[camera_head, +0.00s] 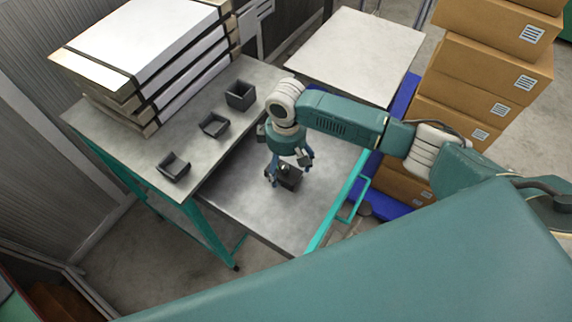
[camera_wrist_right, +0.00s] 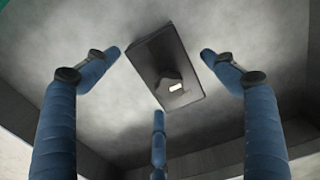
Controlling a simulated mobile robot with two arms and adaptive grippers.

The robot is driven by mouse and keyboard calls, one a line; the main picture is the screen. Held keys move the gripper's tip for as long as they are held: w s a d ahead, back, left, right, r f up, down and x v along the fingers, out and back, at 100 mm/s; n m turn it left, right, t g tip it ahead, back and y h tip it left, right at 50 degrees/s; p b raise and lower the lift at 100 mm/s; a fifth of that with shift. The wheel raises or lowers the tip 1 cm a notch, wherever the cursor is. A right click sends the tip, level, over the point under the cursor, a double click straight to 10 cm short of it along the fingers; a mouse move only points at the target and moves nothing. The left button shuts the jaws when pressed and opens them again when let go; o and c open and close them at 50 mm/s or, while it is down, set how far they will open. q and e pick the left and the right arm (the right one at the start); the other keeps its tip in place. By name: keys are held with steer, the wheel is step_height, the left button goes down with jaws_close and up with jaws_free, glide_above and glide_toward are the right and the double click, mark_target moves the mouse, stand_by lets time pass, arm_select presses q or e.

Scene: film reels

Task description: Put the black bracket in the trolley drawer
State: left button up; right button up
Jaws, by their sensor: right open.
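The black bracket (camera_head: 290,178) lies on the grey floor of the open trolley drawer (camera_head: 255,212). In the right wrist view the black bracket (camera_wrist_right: 160,58) shows as a dark rectangular plate with a raised piece and a small white patch, flat on the drawer floor. My right gripper (camera_head: 289,180) is over the drawer, pointing down at the bracket. Its blue fingers (camera_wrist_right: 160,75) are spread open around the bracket, with gaps visible on both sides in the wrist view. My left gripper is not in view.
Several black open bins, one at the front (camera_head: 173,168), stand on the trolley top (camera_head: 235,135) beside stacked flat boxes (camera_head: 150,50). The drawer has a teal front handle (camera_head: 355,200). A pale table (camera_head: 355,55) and stacked cardboard boxes (camera_head: 490,70) stand behind my right arm.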

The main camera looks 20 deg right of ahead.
steer(key=shift+r, duration=0.15)
step_height(320, 180, up, 12)
steer(key=b, duration=0.1)
stand_by(0.6)
